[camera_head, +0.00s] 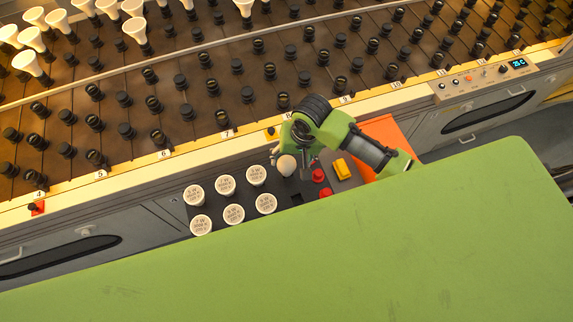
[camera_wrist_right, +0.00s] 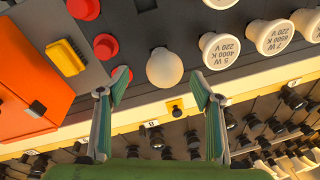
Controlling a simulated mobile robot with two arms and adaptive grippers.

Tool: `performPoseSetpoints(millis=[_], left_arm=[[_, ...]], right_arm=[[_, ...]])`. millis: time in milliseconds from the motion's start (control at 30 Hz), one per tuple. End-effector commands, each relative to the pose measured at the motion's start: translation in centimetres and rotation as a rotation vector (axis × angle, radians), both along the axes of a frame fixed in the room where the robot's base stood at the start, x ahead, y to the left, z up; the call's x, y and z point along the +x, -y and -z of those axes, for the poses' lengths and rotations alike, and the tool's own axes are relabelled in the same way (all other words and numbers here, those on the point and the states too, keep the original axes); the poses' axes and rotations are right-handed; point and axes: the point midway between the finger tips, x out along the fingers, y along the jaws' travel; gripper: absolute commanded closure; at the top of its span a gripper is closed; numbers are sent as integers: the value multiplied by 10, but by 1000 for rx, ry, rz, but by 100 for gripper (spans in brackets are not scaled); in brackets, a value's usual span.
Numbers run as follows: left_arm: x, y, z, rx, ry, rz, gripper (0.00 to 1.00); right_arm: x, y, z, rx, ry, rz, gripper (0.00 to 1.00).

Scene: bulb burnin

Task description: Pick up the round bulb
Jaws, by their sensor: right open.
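The round bulb (camera_head: 286,165) is a pale white globe on the dark tray (camera_head: 290,187), to the right of the flat-topped bulbs. In the right wrist view the round bulb (camera_wrist_right: 164,67) shows from above, near the middle. My right gripper (camera_head: 291,157) is over it. In the wrist view the fingers of my right gripper (camera_wrist_right: 160,88) are wide apart, one to each side of the bulb's near edge, with visible gaps to it. Nothing is held. The bulb's base is hidden beneath its globe. My left gripper is not in view.
Several white labelled bulbs (camera_head: 225,185) stand left of the round one. Red caps (camera_head: 318,175), a yellow block (camera_head: 342,168) and an orange panel (camera_head: 388,130) are to the right. A rack of dark sockets (camera_head: 210,88), partly filled with white bulbs, lies behind a raised numbered ledge (camera_head: 190,148).

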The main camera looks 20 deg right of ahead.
Motion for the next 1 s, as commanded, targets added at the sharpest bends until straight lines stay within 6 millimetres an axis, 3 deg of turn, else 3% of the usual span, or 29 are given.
performPoseSetpoints(millis=[300, 500, 800, 833, 967, 1000], left_arm=[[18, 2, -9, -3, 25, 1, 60], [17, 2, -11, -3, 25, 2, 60], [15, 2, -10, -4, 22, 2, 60], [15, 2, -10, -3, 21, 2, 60], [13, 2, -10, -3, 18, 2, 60], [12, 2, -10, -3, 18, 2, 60]], right_arm=[[8, -9, 25, 0, -2, 0, 40], [12, -11, 47, -1, 0, 0, 40], [12, -12, 52, -1, 1, -2, 40], [12, -12, 52, -1, 1, -2, 43], [12, -12, 52, 0, 1, -1, 76], [12, -12, 52, 0, 1, -1, 81]])
